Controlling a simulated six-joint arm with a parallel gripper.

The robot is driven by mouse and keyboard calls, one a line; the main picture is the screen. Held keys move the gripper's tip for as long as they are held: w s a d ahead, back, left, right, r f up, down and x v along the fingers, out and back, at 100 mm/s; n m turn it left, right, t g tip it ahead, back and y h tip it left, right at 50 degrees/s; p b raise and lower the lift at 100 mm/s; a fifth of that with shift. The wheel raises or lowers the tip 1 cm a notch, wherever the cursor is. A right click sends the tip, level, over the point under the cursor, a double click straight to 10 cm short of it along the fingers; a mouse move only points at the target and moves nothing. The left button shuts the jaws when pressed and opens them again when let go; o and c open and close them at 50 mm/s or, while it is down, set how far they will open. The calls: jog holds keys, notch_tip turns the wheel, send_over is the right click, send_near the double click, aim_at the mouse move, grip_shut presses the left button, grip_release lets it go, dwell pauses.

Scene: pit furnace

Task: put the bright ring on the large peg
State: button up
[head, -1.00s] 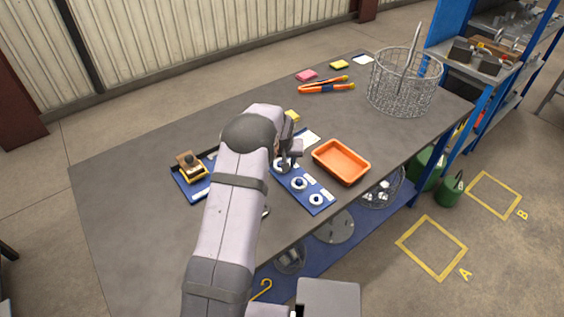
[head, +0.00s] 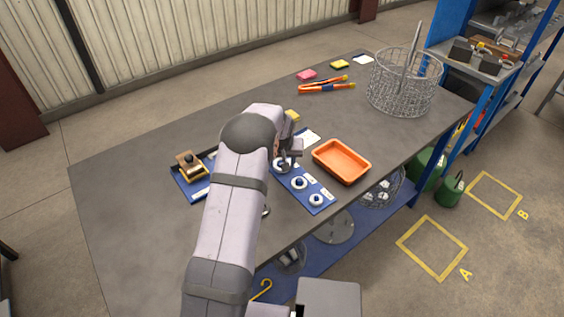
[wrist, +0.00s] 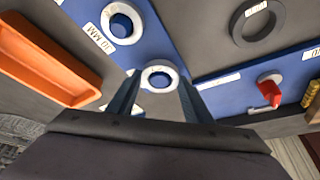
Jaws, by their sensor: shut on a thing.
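The bright ring (wrist: 159,77) is a pale grey ring with a small label, held between the two fingers of my gripper (wrist: 158,84) in the wrist view. A dark blue round peg top shows inside its hole, so the ring appears to be around or directly over the peg; its exact height is unclear. The blue peg board (head: 309,191) lies under my gripper (head: 287,163) in the head view. The held ring is at the board's far end. Two other pale rings, a middle one (head: 299,183) and a near one (head: 316,200), sit around pegs on the board.
An orange tray (head: 341,161) stands right of the board. A dark ring (wrist: 258,20) lies on the grey table in the wrist view. A wire basket (head: 403,83) stands at the back right.

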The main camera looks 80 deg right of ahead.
jog(key=shift+f+b, duration=0.5)
jog(key=shift+f, duration=0.05)
dwell(0.4)
jog(key=o, duration=0.9)
jog(key=p+v, duration=0.6)
jog(key=v, duration=0.5)
dwell(0.7)
